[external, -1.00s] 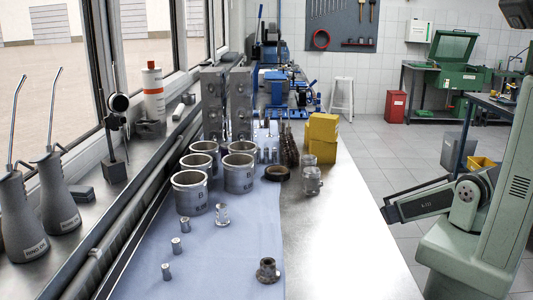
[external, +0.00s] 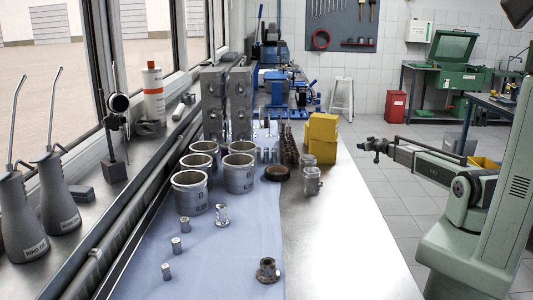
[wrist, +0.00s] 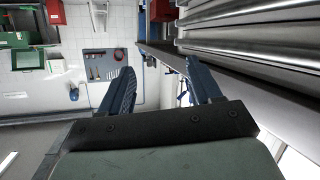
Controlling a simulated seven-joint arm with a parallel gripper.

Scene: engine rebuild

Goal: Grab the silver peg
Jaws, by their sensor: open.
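Three small silver pegs stand on the blue cloth in the external view: a front one (external: 167,271), a middle one (external: 176,246) and a back one (external: 186,225). They look alike, and I cannot tell which one the task means. My gripper (external: 366,147) is open and empty, raised over the floor to the right of the bench, far from the pegs. Its two spread fingers also show in the wrist view (wrist: 162,82). No peg can be made out in the wrist view.
Several metal cylinder sleeves (external: 190,192) stand behind the pegs. A flanged silver part (external: 222,215) and a dark flanged part (external: 268,270) stand to the right. Yellow boxes (external: 322,127) and a small piston (external: 311,181) stand near the bench's right edge. The front right bench top is bare.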

